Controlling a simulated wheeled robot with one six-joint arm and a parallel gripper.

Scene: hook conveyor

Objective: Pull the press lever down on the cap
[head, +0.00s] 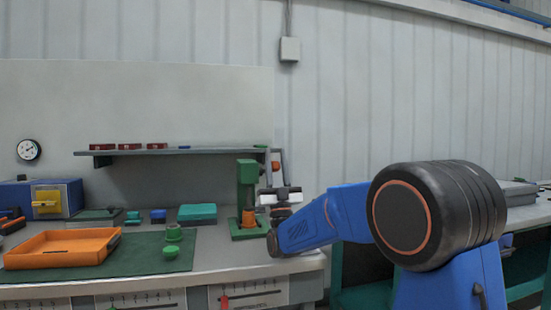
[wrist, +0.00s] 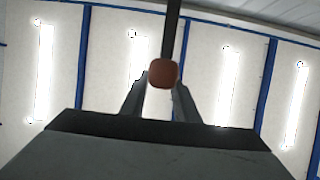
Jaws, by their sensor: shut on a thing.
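The green press (head: 247,185) stands upright at the right end of the workbench. An orange piece (head: 248,217) sits low in it, under the press head; I cannot tell whether this is the cap. The press lever's red-brown knob (head: 276,166) is to the right of the press head. My gripper (head: 276,155) points upward beside the press, with its fingers around the knob. In the wrist view, the knob (wrist: 163,73) sits between the fingertips of my gripper (wrist: 161,78), and the dark lever rod (wrist: 172,30) runs upward from it. My gripper is shut on the knob.
An orange tray (head: 62,262) and green round parts (head: 173,250) lie on a green mat left of the press. A teal box (head: 197,213) stands nearer to it. A shelf (head: 170,151) with red boxes hangs behind. The space above the lever looks free.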

